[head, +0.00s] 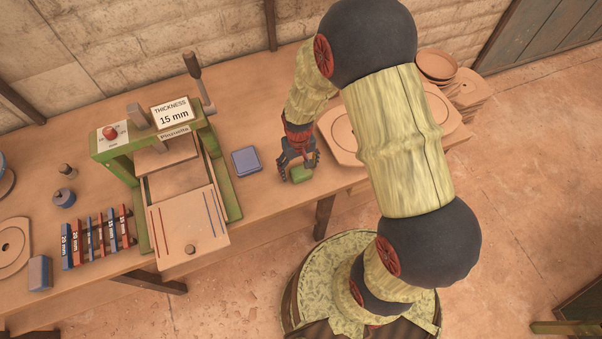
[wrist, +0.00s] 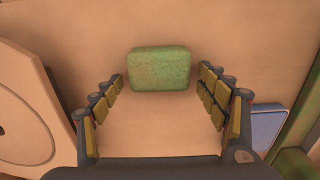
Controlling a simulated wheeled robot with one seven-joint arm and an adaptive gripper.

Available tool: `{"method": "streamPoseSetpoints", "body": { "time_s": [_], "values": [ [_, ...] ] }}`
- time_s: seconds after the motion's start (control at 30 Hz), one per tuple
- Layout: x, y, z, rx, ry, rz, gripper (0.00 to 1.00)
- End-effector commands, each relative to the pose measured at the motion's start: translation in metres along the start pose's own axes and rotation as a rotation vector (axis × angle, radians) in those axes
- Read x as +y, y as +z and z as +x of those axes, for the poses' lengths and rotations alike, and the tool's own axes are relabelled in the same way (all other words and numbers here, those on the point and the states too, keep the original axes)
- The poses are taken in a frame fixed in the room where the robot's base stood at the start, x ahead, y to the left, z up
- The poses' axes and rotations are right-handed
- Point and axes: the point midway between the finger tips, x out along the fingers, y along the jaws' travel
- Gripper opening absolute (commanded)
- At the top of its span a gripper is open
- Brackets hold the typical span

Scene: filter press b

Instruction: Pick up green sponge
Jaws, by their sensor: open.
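The green sponge (head: 301,174) is a small rounded block lying on the wooden table, partly hidden by my gripper in the head view. In the wrist view the green sponge (wrist: 160,69) lies flat ahead, roughly centred between the fingertips. My gripper (head: 298,164) points down over it. In the wrist view my gripper (wrist: 161,80) is open, with a finger on each side of the sponge and a visible gap on both sides. It holds nothing.
A blue pad (head: 246,160) lies left of the sponge. A pale board with a round disc (head: 343,146) lies close on the right. The green press (head: 172,175) stands further left. The table's front edge (head: 300,204) is near the sponge.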

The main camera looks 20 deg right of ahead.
Motion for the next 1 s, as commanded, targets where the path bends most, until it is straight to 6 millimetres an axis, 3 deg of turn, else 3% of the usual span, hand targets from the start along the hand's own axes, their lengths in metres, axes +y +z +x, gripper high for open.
{"method": "streamPoseSetpoints", "body": {
  "time_s": [0.07, 0.83, 1.0],
  "values": [
    [0.0000, -0.0001, -0.0007, 0.000, 0.000, 0.000, 0.74],
    [0.0000, 0.0000, -0.0009, 0.000, 0.000, 0.000, 0.30],
    [0.0000, 0.0000, -0.0011, 0.000, 0.000, 0.000, 0.30]
  ]
}}
